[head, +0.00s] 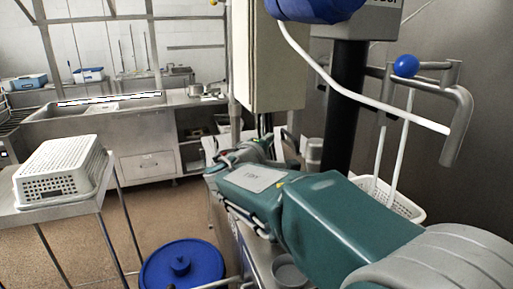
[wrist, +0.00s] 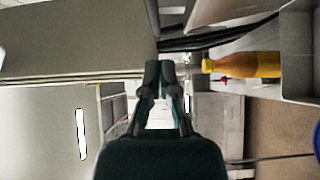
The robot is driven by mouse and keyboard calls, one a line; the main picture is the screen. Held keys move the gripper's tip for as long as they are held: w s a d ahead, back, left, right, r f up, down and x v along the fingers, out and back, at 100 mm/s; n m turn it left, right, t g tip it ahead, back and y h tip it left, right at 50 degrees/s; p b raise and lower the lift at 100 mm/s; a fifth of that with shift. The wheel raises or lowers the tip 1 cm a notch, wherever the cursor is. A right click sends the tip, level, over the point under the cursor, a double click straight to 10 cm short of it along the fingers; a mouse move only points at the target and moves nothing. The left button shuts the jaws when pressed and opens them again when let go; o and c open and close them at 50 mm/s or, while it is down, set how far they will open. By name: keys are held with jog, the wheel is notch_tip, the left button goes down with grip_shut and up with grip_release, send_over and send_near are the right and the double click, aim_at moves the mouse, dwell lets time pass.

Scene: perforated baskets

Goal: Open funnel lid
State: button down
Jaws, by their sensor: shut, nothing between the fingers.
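I cannot tell for sure which part is the funnel lid. A blue rounded part (head: 312,8) is cut off by the top edge of the head view, and a white bar (head: 360,82) runs from it to the right. My gripper (wrist: 160,72) is shut and empty in the wrist view, its fingers together in front of a beige cabinet. In the head view my arm reaches away to the left and my gripper (head: 236,156) lies below the beige cabinet (head: 270,62), apart from the blue part. The fingertips are hard to make out there.
A white perforated basket (head: 62,168) sits on a metal table at left. A round blue lid (head: 182,266) is low in front. A blue ball (head: 406,66) tops a metal frame at right. The wrist view shows a yellow bottle (wrist: 245,64). Brown floor is open at left.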

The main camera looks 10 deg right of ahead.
jog(key=shift+w+d, duration=0.15)
jog(key=shift+d, duration=1.3)
jog(key=shift+m+g, duration=0.4)
jog(key=shift+m, duration=0.1)
jog(key=shift+w+d+r, duration=0.15)
jog(key=shift+d+r, duration=0.1)
jog(key=shift+d, duration=0.6)
jog(key=shift+w+d+r, duration=0.2)
jog(key=shift+d, duration=0.65)
jog(key=shift+w+d+r, duration=0.15)
jog(key=shift+d+r, duration=0.1)
jog(key=shift+d, duration=0.6)
jog(key=shift+y, duration=0.3)
jog(key=shift+a, duration=0.1)
